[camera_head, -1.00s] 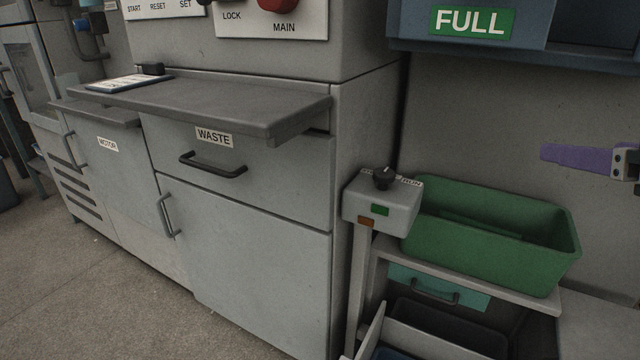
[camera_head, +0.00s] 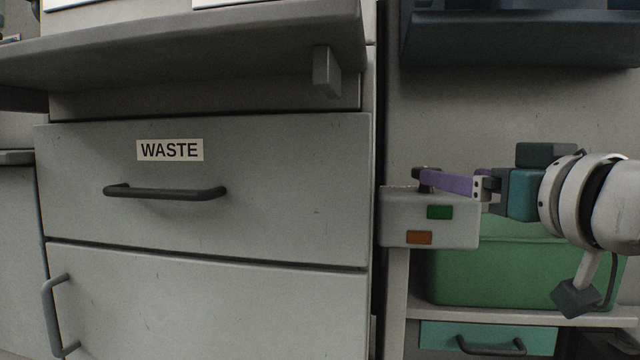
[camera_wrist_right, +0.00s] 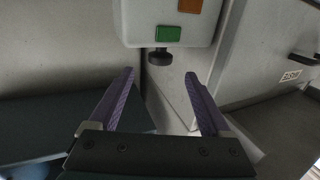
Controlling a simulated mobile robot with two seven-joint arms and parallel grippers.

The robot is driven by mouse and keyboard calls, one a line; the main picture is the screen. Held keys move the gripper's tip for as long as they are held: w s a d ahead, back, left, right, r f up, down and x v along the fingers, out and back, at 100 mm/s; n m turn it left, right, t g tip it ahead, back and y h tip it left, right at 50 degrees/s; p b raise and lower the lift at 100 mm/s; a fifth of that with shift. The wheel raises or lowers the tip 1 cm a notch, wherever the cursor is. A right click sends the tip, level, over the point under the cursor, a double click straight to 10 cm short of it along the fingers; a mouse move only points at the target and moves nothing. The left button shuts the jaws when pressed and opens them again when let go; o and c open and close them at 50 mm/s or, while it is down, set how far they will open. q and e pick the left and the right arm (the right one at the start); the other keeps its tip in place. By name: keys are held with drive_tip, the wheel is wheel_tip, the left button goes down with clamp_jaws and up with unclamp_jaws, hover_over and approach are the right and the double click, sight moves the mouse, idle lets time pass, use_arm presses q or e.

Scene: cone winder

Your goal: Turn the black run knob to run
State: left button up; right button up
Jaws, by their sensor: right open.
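The black run knob (camera_head: 420,174) sits on top of a small grey switch box (camera_head: 400,220), partly hidden behind a purple finger of my right gripper (camera_head: 428,180). In the right wrist view the knob (camera_wrist_right: 159,57) projects from the box (camera_wrist_right: 140,25). There the right gripper (camera_wrist_right: 159,76) is open, with one finger on each side of the line to the knob. The knob appears just beyond the fingertips; I cannot tell if they touch it. The knob's pointer and printed marks are not visible now. My left gripper is not in view.
The box carries a green patch (camera_head: 439,212) and an orange patch (camera_head: 419,238). A green bin (camera_head: 470,275) stands on a shelf close under my right arm. A cabinet with a WASTE drawer (camera_head: 270,190) is left of the box. A dark blue shelf (camera_head: 510,45) hangs above.

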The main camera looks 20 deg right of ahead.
sight(415, 171)
drive_tip(key=w, duration=0.2)
drive_tip(key=w+b, duration=0.1)
drive_tip(key=w, duration=0.1)
drive_tip(key=w+d+b, duration=0.1)
drive_tip(key=w, duration=0.2)
drive_tip(key=shift+w, duration=0.1)
drive_tip(key=shift+w+d, duration=0.1)
drive_tip(key=shift+w, duration=0.55)
drive_tip(key=c, duration=1)
clamp_jaws()
